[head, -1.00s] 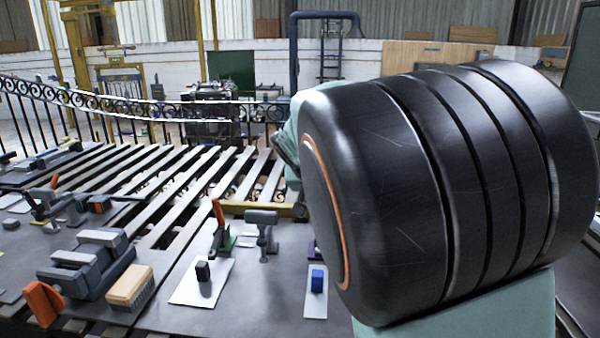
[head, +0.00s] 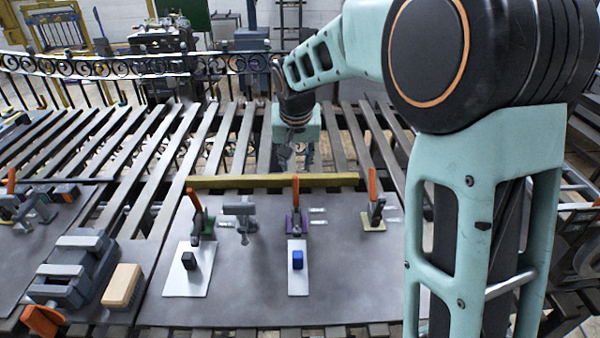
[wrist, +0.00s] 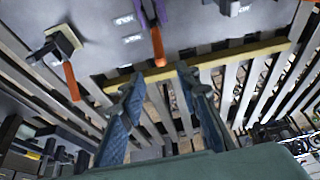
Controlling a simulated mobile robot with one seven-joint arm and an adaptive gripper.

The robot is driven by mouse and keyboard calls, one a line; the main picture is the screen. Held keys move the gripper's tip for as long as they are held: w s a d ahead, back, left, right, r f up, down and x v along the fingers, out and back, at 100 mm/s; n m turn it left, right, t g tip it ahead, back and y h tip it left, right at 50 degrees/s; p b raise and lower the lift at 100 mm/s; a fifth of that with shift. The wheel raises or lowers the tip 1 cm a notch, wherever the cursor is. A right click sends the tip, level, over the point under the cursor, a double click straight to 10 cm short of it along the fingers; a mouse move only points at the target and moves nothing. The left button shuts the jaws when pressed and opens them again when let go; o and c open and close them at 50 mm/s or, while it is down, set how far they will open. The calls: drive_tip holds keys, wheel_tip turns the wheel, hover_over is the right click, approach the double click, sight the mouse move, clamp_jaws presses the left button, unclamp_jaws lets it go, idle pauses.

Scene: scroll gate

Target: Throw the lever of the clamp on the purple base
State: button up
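The clamp on the purple base (head: 298,224) stands on the grey board in the head view, behind a white plate with a blue block. Its orange lever (head: 295,190) stands up. In the wrist view the purple clamp (wrist: 145,12) is at the top, partly cut off, with its orange lever (wrist: 158,48) pointing down the picture toward the gap between my fingers. My gripper (wrist: 158,76) is open and empty there. In the head view my gripper (head: 284,154) hangs over the slats behind the clamp, apart from it.
Similar orange-levered clamps stand on a green base (head: 202,228) to the left and an olive base (head: 374,224) to the right. A grey post (head: 241,215) stands between the green and purple clamps. A yellow bar (head: 260,182) runs behind them. Blocks stand on white plates in front.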

sight(296, 177)
drive_tip(key=p+x, duration=0.1)
drive_tip(key=x, duration=0.9)
clamp_jaws()
